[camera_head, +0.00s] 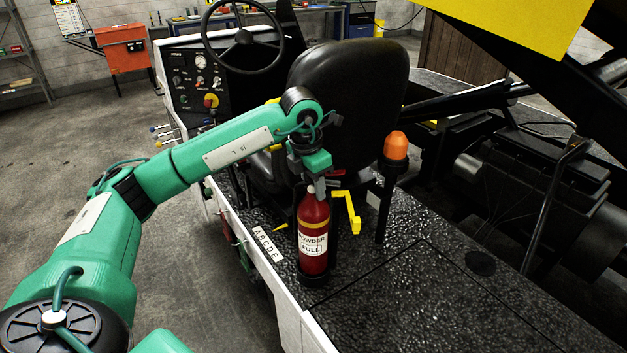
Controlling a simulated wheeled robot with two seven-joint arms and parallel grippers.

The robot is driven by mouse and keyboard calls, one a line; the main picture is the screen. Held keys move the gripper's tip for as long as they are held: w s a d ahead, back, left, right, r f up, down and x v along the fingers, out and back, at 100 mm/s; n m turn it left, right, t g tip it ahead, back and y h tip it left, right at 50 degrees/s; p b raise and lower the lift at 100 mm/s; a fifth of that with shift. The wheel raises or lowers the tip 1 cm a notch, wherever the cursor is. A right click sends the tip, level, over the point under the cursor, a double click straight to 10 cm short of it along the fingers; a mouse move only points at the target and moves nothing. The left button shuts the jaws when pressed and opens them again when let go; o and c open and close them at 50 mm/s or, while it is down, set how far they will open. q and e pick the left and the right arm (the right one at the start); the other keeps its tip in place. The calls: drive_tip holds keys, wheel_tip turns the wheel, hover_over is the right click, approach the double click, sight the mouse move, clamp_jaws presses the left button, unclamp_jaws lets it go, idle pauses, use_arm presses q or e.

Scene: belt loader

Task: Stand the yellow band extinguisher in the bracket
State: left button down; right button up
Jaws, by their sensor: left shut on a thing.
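A red fire extinguisher with a yellow band (313,224) stands upright on the loader's black textured deck. Its white label reads "POWDER FULL". Its base sits at a dark ring-like holder, the bracket (313,278); I cannot tell how fully it is seated. My left gripper (316,184) is directly above the extinguisher and shut on its top. The fingers are small and partly hidden by the wrist. My right gripper is not in view.
An orange beacon (396,146) on a black post stands right of the extinguisher. A yellow bent piece (351,212) is close beside it. A black seat (350,90) is behind. A lettered strip (267,244) lies left. The deck at front right is clear.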

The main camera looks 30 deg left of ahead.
sight(313, 196)
use_arm(q)
wheel_tip(313, 196, down, 3)
drive_tip(key=shift+f+b, duration=0.1)
drive_tip(key=shift+b, duration=0.85)
drive_tip(key=shift+f, duration=0.35)
drive_tip(key=shift+f+b, duration=0.15)
drive_tip(key=shift+b, duration=0.15)
drive_tip(key=c, duration=0.9)
unclamp_jaws()
drive_tip(key=shift+s, duration=0.1)
drive_tip(key=r+p, duration=0.2)
drive_tip(key=r, duration=0.2)
drive_tip(key=s+r+p, duration=0.1)
drive_tip(key=r+p, duration=0.1)
drive_tip(key=r, duration=0.2)
drive_tip(key=r+p, duration=0.3)
drive_tip(key=r, duration=0.1)
drive_tip(key=shift+s+a+r, duration=0.1)
drive_tip(key=shift+s+a, duration=0.2)
